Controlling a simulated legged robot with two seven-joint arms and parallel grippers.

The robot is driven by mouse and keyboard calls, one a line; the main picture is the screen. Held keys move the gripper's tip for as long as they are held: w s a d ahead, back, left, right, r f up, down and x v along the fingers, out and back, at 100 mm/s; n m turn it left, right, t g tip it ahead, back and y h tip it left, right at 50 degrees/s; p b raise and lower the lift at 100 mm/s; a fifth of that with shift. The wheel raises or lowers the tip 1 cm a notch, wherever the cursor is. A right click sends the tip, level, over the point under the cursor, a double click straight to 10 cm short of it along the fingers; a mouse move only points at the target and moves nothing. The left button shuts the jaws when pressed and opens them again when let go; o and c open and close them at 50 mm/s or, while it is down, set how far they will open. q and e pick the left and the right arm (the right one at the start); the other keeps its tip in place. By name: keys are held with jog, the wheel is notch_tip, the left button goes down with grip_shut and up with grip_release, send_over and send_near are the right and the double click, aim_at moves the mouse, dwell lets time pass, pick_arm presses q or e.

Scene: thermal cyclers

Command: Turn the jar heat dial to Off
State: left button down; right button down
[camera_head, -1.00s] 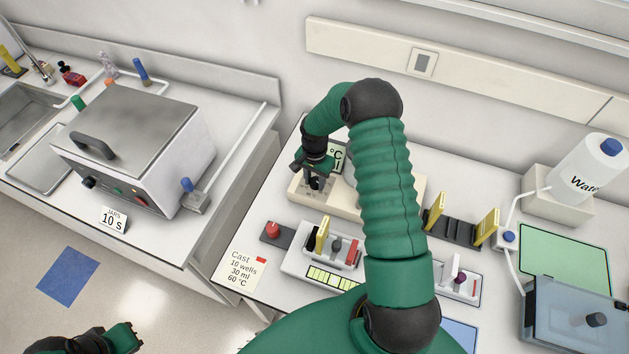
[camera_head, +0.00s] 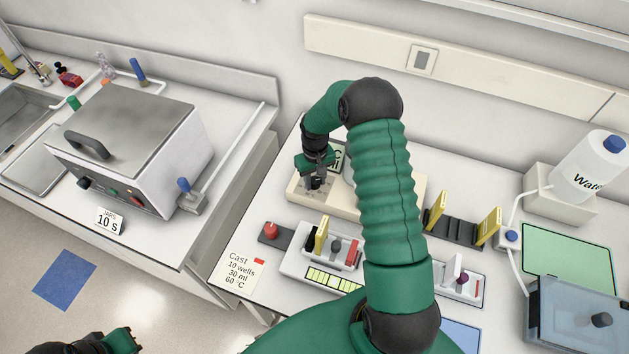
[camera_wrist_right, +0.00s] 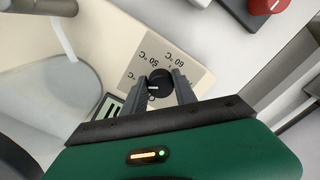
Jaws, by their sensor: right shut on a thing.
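The jar heat dial (camera_wrist_right: 159,80) is a small black knob with a white mark, on a grey plate printed with "50 °C" and "60 °C". My right gripper (camera_wrist_right: 160,86) is shut on the knob, one finger on each side. Part of the label scale is hidden by the fingers, and I cannot read an Off mark. In the head view my right gripper (camera_head: 316,184) reaches down to the front left of a cream heater unit (camera_head: 346,205). My left gripper (camera_head: 124,341) is at the bottom left, away from the benches; its jaws are unclear.
A small display (camera_head: 339,156) stands just behind the gripper. A red knob (camera_head: 271,230) and a casting tray (camera_head: 300,262) with combs lie in front. A steel-lidded bath (camera_head: 130,130) stands on the left bench. My right arm hides part of the bench.

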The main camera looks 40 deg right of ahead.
jog(key=n, duration=0.5)
jog(key=shift+w+d+r+n, duration=0.2)
jog(key=shift+w+d+n, duration=0.05)
jog(key=shift+w+n, duration=0.05)
jog(key=n, duration=0.6)
dwell(0.4)
jog(key=c, duration=1.3)
grip_release()
jog(key=shift+o, duration=1.5)
jog(key=shift+f, duration=0.15)
